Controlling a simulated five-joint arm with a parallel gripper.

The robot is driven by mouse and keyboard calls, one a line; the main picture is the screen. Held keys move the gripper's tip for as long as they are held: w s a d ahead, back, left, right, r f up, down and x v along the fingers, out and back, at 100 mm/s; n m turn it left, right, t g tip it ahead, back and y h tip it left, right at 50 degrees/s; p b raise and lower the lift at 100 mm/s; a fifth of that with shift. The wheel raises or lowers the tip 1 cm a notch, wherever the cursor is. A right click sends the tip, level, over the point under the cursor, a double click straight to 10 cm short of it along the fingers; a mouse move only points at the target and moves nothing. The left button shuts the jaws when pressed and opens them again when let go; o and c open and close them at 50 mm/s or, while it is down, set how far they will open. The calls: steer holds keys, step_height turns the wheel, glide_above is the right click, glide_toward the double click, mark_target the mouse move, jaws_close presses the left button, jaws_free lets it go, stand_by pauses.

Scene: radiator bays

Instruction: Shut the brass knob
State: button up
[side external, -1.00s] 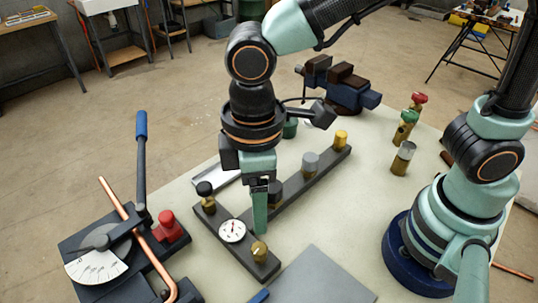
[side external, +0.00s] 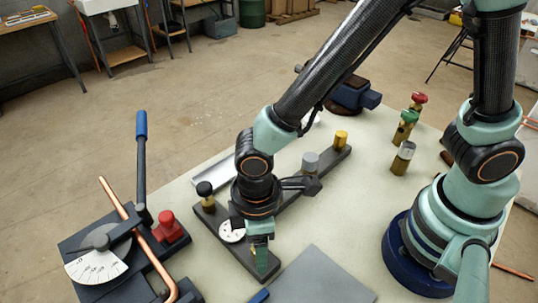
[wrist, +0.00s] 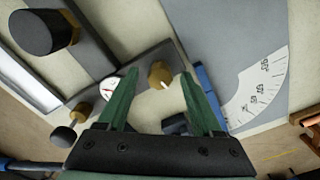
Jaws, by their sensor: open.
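The brass knob (wrist: 160,75) is a small round knob with a pale mark on its top, at one end of the dark manifold (side external: 221,247). In the wrist view it shows between the two green fingers of my gripper (wrist: 159,76), apart from both. I cannot tell if the fingertips are down at its height. In the side view my gripper (side external: 262,272) stands over the near end of the manifold, and the knob is hidden behind the fingers. The gripper is open and holds nothing. A white gauge (wrist: 108,88) sits beside the knob; it is partly covered in the side view.
A black knob (side external: 204,189) stands at the manifold's far left corner. Grey (side external: 310,161) and yellow (side external: 341,137) knobs stand along the long bar. A flat grey plate (side external: 315,278) lies at right. The pipe bender (side external: 97,265) with a red knob is at left.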

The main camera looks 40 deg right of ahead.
steer(key=shift+c, duration=0.4)
jaws_close()
steer(key=shift+m, duration=0.3)
steer(key=m, duration=0.4)
steer(key=shift+m, duration=0.3)
steer(key=m, duration=0.4)
steer(key=shift+m, duration=0.3)
steer(key=m, duration=0.5)
steer(key=shift+m, duration=2.5)
